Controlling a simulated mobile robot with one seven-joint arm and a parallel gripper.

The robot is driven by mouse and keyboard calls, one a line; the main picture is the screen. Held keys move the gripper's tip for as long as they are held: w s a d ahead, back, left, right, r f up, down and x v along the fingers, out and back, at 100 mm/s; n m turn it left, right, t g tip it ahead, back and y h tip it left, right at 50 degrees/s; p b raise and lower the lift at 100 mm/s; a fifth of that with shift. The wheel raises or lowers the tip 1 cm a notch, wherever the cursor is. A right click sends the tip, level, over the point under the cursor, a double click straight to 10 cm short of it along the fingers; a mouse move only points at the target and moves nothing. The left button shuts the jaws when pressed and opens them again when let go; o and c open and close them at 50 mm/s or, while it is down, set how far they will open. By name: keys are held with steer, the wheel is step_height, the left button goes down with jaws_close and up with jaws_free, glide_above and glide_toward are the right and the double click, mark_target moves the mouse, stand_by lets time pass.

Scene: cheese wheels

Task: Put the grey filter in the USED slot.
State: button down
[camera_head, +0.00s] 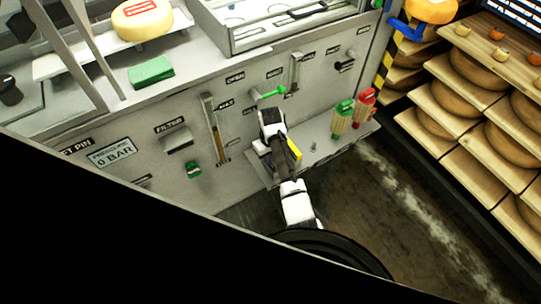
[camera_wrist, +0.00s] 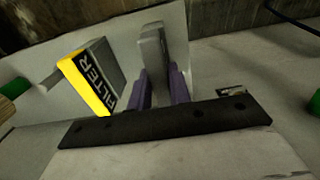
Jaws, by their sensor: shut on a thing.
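My gripper (camera_wrist: 157,92) has its two purple fingers closed on a grey block, the grey filter (camera_wrist: 153,48), which stands up between them in the wrist view. A yellow-edged block marked FILTER (camera_wrist: 92,80) is just left of my fingers, apart from the grey one. In the head view my gripper (camera_head: 281,152) is over the low ledge at the machine's front, with the yellow edge (camera_head: 295,148) beside it. The grey filter cannot be told from my gripper there. A FILTER label (camera_head: 170,125) sits above a grey fitting (camera_head: 178,141) on the panel. I cannot read a USED label.
Green and red wooden-handled tools (camera_head: 343,116) (camera_head: 365,104) stand at the ledge's (camera_head: 325,152) right end. Cheese racks (camera_head: 465,130) stand right, across open floor.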

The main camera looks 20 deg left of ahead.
steer(key=shift+f, duration=0.25)
steer(key=c, duration=1.2)
jaws_free()
step_height(320, 180, up, 14)
steer(key=shift+p, duration=0.45)
steer(key=shift+f, duration=0.1)
